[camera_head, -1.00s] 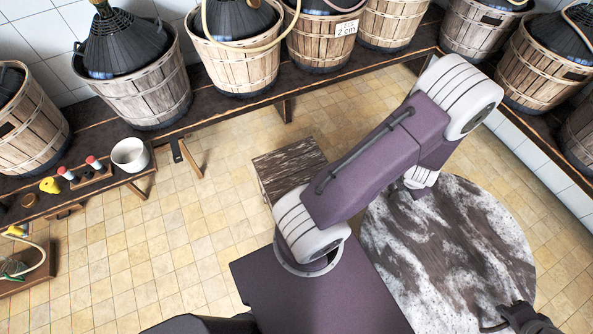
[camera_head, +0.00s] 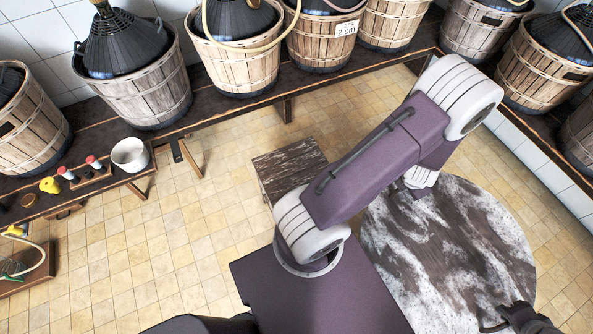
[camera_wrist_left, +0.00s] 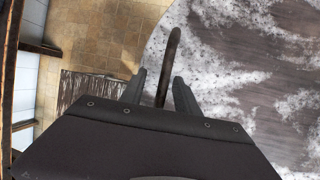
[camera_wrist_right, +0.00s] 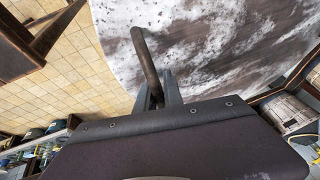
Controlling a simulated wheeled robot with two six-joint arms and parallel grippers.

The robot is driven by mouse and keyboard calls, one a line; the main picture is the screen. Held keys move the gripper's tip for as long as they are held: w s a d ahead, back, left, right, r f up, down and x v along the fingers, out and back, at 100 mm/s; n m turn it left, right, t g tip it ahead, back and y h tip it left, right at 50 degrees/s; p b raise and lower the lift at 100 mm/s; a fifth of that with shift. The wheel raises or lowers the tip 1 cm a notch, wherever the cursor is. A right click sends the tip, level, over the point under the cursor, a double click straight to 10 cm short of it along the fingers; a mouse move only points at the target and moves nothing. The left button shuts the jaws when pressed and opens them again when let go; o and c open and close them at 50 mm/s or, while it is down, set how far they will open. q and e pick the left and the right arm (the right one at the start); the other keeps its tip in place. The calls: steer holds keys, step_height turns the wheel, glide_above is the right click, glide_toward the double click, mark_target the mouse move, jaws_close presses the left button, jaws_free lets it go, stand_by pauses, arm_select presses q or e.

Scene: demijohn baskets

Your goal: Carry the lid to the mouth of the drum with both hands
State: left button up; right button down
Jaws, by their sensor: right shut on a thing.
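The lid (camera_head: 450,260) is a large round disc with brown-and-white mottled faces, at the lower right of the head view. It also fills much of the left wrist view (camera_wrist_left: 235,60) and the right wrist view (camera_wrist_right: 210,40). My right gripper (camera_head: 510,318) is at its near edge; in the right wrist view its fingers (camera_wrist_right: 160,92) are shut on a dark bar handle (camera_wrist_right: 145,55). In the left wrist view my left gripper (camera_wrist_left: 160,92) is open, its fingers apart on either side of another bar handle (camera_wrist_left: 170,60). My arm hides its fingers in the head view. I cannot make out the drum.
A low wooden block or stool (camera_head: 290,165) stands left of the lid. Benches carry several basketed demijohns (camera_head: 135,75) along the back and right. A white pot (camera_head: 130,154) stands on the left bench. Tiled floor (camera_head: 130,265) is clear at the left.

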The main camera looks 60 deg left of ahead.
arm_select(q)
steer(key=shift+s+f, duration=0.1)
steer(key=shift+s, duration=0.05)
arm_select(e)
steer(key=c, duration=1.4)
jaws_free()
